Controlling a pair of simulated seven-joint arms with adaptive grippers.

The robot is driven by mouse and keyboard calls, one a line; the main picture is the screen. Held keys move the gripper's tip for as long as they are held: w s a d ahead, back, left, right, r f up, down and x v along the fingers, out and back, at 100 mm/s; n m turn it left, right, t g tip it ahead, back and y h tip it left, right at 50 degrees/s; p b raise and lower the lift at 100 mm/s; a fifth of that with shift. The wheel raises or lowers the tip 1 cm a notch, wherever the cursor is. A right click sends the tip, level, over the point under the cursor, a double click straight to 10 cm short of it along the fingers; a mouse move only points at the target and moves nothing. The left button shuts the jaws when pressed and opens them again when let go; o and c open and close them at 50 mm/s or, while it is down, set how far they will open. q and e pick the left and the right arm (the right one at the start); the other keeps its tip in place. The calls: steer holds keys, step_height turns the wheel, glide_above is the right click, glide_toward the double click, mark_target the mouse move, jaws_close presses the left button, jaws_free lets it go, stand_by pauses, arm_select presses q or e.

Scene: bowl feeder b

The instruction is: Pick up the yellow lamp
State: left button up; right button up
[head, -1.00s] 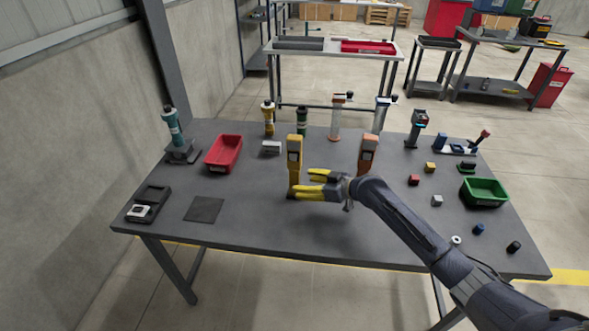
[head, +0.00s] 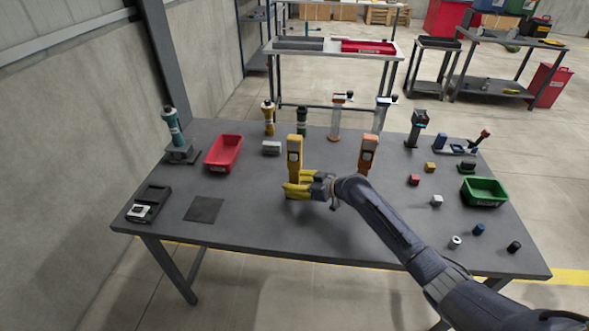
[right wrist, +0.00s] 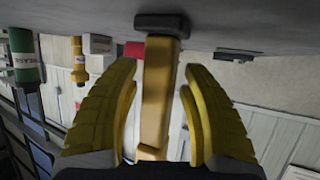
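The yellow lamp (head: 294,150) stands upright on the dark table, left of the orange lamp (head: 367,153). My right gripper (head: 298,182) is at its lower body, with its yellow fingers around it. In the right wrist view the lamp (right wrist: 157,90) runs between the two fingers of my right gripper (right wrist: 157,75), with the dark base at the top against the table. Gaps show on both sides of the lamp, so the fingers look open. My left gripper is not in view.
A red bin (head: 223,154) and a grey block (head: 271,148) lie to the left. A green bin (head: 484,192) and several small blocks are at the right. The front middle of the table (head: 270,232) is clear.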

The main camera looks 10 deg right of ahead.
mark_target(295, 137)
jaws_close()
stand_by(0.4)
step_height(295, 137, up, 20)
stand_by(0.7)
steer(key=shift+w, duration=0.1)
steer(key=shift+f, duration=6.1)
